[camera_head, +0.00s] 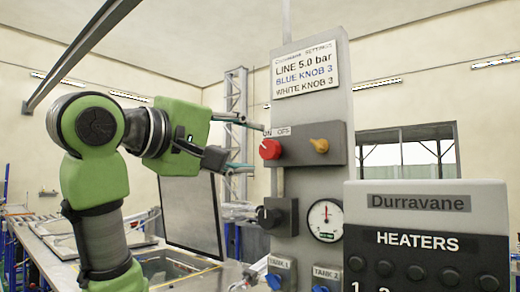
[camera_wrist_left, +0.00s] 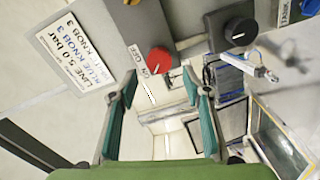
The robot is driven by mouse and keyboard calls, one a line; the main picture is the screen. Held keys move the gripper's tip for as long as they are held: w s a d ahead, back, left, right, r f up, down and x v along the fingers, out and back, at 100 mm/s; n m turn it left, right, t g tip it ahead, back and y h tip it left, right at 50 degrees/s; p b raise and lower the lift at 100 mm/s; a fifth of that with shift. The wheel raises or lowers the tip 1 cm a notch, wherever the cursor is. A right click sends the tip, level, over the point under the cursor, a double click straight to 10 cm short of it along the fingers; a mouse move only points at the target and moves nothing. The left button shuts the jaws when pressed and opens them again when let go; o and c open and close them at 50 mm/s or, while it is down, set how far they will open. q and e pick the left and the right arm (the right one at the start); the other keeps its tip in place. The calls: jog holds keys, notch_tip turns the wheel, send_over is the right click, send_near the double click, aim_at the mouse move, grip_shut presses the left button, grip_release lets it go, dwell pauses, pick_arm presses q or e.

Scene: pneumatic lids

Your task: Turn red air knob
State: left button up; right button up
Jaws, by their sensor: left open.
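The round red knob (camera_head: 270,149) sits on the left part of a dark grey box on the tall grey panel, with ON and OFF labels above it. It also shows in the left wrist view (camera_wrist_left: 159,60), just beyond the fingertips and between their lines. My left gripper (camera_head: 248,146) is open, to the left of the knob, with its fingers pointing at the panel. Its teal fingers (camera_wrist_left: 160,78) are spread apart and nothing is between them. I cannot tell the exact gap from fingertips to knob. My right gripper is not in view.
Below are a black knob (camera_head: 268,216) and a white gauge (camera_head: 325,220). A sign (camera_head: 306,71) reads LINE 5.0 bar. A HEATERS unit (camera_head: 425,230) stands at the front right. A tilted lid (camera_head: 192,215) is behind my left arm.

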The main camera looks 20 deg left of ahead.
pick_arm(q)
jog(key=v, duration=0.6)
jog(key=shift+s, duration=0.35)
jog(key=shift+a, duration=0.1)
